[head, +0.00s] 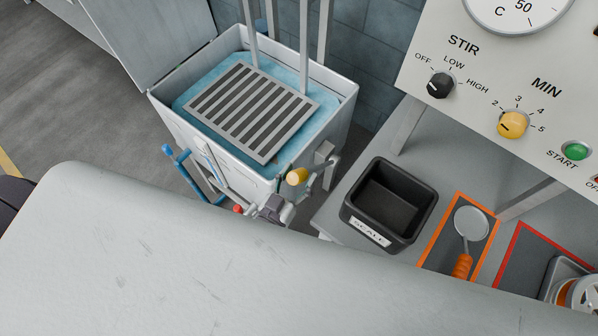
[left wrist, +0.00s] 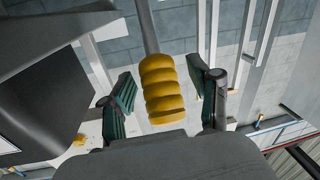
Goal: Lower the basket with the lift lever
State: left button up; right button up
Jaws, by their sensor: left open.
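A yellow ribbed grip, which I take as the lift lever's handle (left wrist: 163,92), sits on a grey rod in the left wrist view. My left gripper (left wrist: 160,100) is open, with one green-padded finger on each side of the grip; I cannot tell whether either touches it. In the head view the yellow handle (head: 297,177) is at the tank's front right corner, and the left gripper (head: 270,208) is just below it, small and partly hidden. The slatted grey basket (head: 251,109) hangs on upright rods at the blue liquid in the tank (head: 334,85). My right gripper is not in view.
A blue-handled pipe (head: 180,158) is on the tank's front. A black bin labelled SCALE (head: 380,232) and an orange-handled tool (head: 467,240) are on the grey bench at right. A control panel (head: 500,75) with knobs stands above it. My pale body covers the lower left.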

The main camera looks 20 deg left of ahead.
pick_arm(q)
jog(key=shift+w, duration=0.15)
grip_shut()
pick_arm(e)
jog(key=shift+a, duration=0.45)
